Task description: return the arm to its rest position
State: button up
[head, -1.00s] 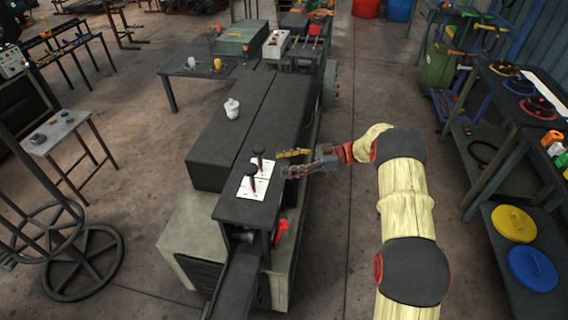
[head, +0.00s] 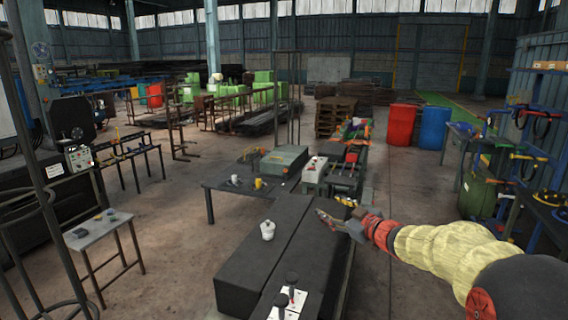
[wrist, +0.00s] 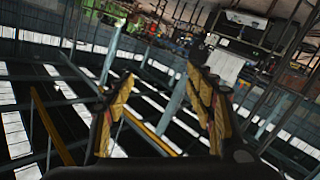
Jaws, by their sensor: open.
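My gripper (head: 336,210) shows in the head view at the end of my arm, raised in front of the right side of the dark machine top (head: 262,245). My arm comes in from the lower right in a pale cover with red and black joints. In the wrist view both yellow-and-black fingers of my gripper (wrist: 158,92) stand wide apart with nothing between them. Behind them the hall's roof beams and bright windows show, tilted.
A white jar (head: 267,230) stands on the machine top. Dark upright levers (head: 291,279) rise from a white plate at the bottom. A table (head: 226,191) with a green case stands behind. A red barrel (head: 400,126) and a blue barrel (head: 434,128) stand farther back.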

jog(key=s+d+r+m+t+h, duration=0.1)
jog(key=s+d+r+m+h, duration=0.45)
jog(key=s, duration=0.25)
jog(key=s+d+f+m+g+h, duration=0.1)
jog(key=s+d+m+g+h, duration=0.25)
jog(key=s, duration=0.85)
jog(key=s+a+f+g, duration=0.1)
jog(key=s+f, duration=0.3)
jog(key=s, duration=0.6)
jog(key=s+a+f+m+g, duration=0.1)
jog(key=s+a+f+g, duration=0.1)
jog(key=s, duration=0.8)
jog(key=s+a+f+g+y, duration=0.1)
jog(key=s+a+f+g, duration=0.1)
jog(key=s+f, duration=0.5)
jog(key=s+g, duration=0.1)
jog(key=s, duration=0.2)
jog(key=shift+s+a+m, duration=0.15)
jog(key=shift+s+m, duration=0.1)
jog(key=shift+m, duration=0.15)
jog(key=shift+f, duration=0.1)
